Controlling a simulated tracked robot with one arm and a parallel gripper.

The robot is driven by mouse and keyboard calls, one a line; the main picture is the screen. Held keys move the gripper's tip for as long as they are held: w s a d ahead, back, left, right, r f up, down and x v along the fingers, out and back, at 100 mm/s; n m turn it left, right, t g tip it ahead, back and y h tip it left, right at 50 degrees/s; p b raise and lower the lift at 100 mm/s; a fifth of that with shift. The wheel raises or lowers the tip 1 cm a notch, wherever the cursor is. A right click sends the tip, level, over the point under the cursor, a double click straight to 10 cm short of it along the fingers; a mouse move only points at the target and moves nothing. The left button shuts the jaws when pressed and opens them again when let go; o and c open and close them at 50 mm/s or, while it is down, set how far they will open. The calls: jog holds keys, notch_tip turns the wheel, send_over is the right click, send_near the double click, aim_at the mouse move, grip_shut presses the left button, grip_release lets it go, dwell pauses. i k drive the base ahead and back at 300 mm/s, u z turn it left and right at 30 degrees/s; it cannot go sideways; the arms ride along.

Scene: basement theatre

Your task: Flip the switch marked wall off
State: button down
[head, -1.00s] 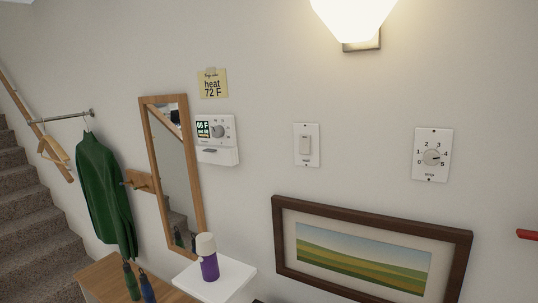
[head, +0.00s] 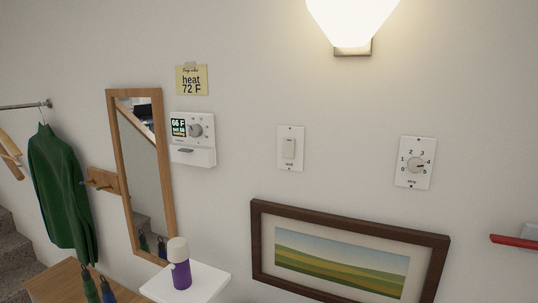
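The switch (head: 289,148) is a white plate with a single rocker, mounted on the wall right of the middle of the head view. A small label under the rocker looks like "wall", but it is too small to read surely. I cannot tell which way the rocker is tipped. A wall lamp (head: 352,22) above and to the right of the switch is lit. My gripper is not in view, and nothing touches the switch.
A dial plate (head: 415,163) is right of the switch; a thermostat (head: 192,139) and note (head: 191,79) are left. Below are a framed landscape (head: 340,262) and white shelf (head: 208,285) with a purple bottle (head: 181,275). A red-edged object (head: 514,241) is at right.

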aim_at(288, 146)
jog(key=i, duration=0.9)
jog(key=z, duration=0.05)
